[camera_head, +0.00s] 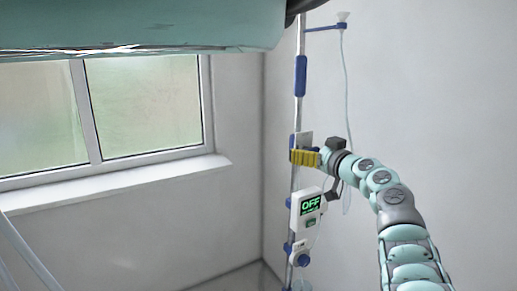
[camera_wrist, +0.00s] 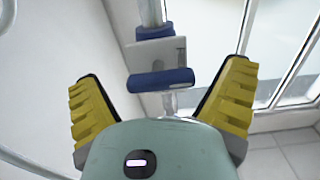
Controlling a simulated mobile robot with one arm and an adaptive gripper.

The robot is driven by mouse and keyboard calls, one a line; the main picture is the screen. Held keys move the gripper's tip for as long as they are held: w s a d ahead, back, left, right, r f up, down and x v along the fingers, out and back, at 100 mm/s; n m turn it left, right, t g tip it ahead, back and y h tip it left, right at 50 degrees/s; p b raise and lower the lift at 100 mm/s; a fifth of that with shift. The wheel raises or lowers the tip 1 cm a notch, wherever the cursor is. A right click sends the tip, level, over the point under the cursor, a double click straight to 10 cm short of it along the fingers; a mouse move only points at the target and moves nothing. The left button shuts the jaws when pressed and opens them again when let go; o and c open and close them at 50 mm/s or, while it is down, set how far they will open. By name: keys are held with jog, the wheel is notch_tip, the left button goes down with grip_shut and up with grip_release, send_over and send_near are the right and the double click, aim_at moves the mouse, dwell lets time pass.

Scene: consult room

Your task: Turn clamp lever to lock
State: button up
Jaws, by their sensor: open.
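The clamp (camera_wrist: 155,54) is a pale grey block on the vertical pole, with blue parts, in the wrist view. A blue bar (camera_wrist: 160,81), apparently its lever, lies roughly crosswise at its near side. My gripper (camera_wrist: 163,76) is open, its yellow ridged fingers on either side of the blue bar, with a visible gap at each side. In the head view my gripper (camera_head: 305,157) is at the pole, and the grey clamp (camera_head: 304,140) shows just behind and above the fingers. The lever is mostly hidden by the fingers there.
A white pump (camera_head: 308,208) with a green "OFF" display hangs on the pole (camera_head: 299,100) below my gripper. A blue-knobbed unit (camera_head: 300,256) is lower. A thin tube (camera_head: 346,80) hangs from the pole's top arm. A window (camera_head: 140,105) is at left.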

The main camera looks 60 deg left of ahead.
jog(key=shift+s+a, duration=0.1)
jog(key=shift+c, duration=0.3)
jog(key=c, duration=1.2)
jog(key=shift+o, duration=0.2)
